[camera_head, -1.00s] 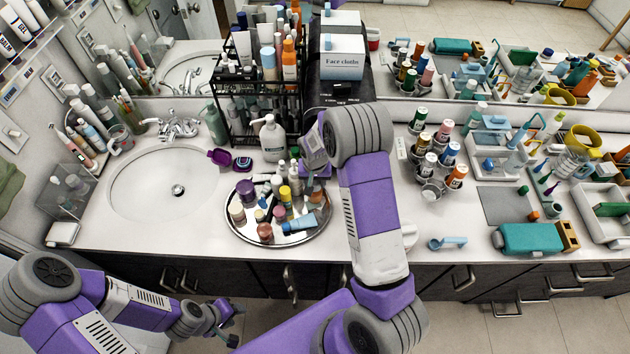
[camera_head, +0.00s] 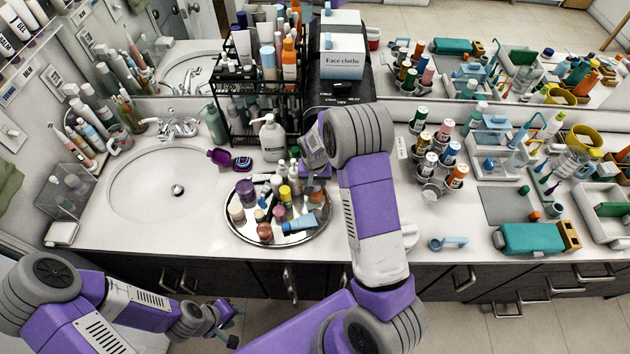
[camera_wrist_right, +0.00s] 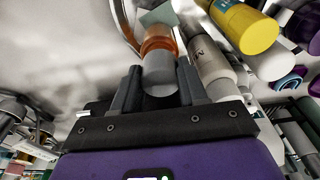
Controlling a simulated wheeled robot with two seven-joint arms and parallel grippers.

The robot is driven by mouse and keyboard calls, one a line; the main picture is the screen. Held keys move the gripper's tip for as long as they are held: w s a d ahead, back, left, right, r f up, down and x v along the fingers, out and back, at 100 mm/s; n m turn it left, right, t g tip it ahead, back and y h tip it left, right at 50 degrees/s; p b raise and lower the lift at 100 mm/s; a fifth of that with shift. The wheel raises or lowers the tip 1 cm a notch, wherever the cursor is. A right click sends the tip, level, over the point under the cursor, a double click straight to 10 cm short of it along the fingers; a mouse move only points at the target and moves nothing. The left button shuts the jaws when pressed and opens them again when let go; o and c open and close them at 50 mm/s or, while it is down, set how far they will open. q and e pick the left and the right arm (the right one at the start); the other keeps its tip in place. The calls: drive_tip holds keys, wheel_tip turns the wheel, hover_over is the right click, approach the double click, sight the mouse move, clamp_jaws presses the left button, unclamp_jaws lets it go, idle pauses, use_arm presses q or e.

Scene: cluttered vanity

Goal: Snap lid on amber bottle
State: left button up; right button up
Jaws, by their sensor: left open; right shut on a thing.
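In the right wrist view, my right gripper (camera_wrist_right: 160,80) is shut on a grey cylindrical lid (camera_wrist_right: 160,76). The amber bottle (camera_wrist_right: 158,42) shows as an orange translucent rim right beyond the lid, roughly in line with it. I cannot tell whether the lid is seated or only close to it. My left gripper (camera_head: 226,312) is open and empty, low in front of the counter.
Several small bottles and jars crowd the tray, including an orange-brown jar (camera_head: 265,232). In the wrist view, a yellow-capped bottle (camera_wrist_right: 245,28) and a pale tube (camera_wrist_right: 212,62) stand close to the right finger. A pump bottle (camera_head: 271,138) and black rack (camera_head: 258,105) stand behind.

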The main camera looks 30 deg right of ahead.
drive_tip(key=o, duration=1.4)
drive_tip(key=shift+w+a+r, duration=0.1)
drive_tip(key=shift+a, duration=0.05)
drive_tip(key=shift+c, duration=0.7)
